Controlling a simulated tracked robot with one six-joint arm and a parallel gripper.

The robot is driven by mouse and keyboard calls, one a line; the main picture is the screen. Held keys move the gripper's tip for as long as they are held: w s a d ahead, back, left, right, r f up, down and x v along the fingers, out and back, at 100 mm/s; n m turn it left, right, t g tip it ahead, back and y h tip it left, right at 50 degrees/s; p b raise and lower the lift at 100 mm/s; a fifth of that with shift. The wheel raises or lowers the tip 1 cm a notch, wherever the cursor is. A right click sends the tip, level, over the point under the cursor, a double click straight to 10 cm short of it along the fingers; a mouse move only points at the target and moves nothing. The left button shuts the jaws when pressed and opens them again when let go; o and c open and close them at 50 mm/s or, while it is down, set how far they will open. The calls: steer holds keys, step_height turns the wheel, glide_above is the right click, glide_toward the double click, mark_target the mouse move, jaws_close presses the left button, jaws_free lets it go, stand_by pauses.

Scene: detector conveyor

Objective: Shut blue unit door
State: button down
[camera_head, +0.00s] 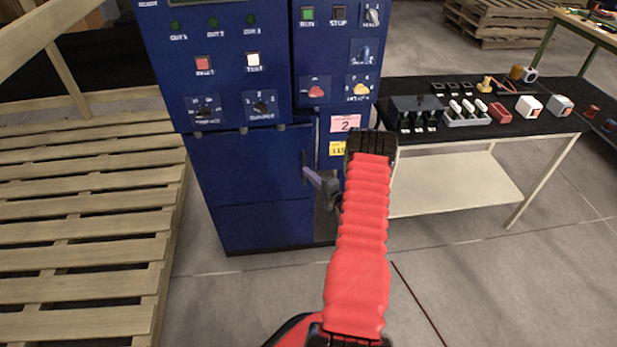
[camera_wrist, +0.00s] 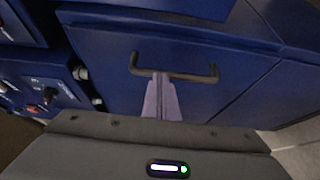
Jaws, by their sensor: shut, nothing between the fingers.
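The blue unit (camera_head: 222,90) stands ahead of me, with its button panels at the top and a plain blue door (camera_head: 245,170) below. The door has a dark bar handle (camera_wrist: 205,77) near its right edge in the head view. It looks roughly flush with the unit; I cannot tell whether a small gap remains. My gripper (camera_head: 308,172) is at the handle side of the door. In the wrist view its pale fingers (camera_wrist: 160,78) are together and empty, with their tips at the middle of the handle. I cannot tell if they touch it. My red arm hides part of the unit's right side.
A wooden pallet structure (camera_head: 85,235) stands close on the left. A black-topped table (camera_head: 440,145) with switches and small parts is on the right. Another pallet (camera_head: 510,22) lies at the back right. The grey floor in front is mostly clear.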

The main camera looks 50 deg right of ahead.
steer(key=s+a, duration=0.4)
steer(key=s, duration=0.8)
steer(key=shift+s, duration=0.3)
stand_by(0.3)
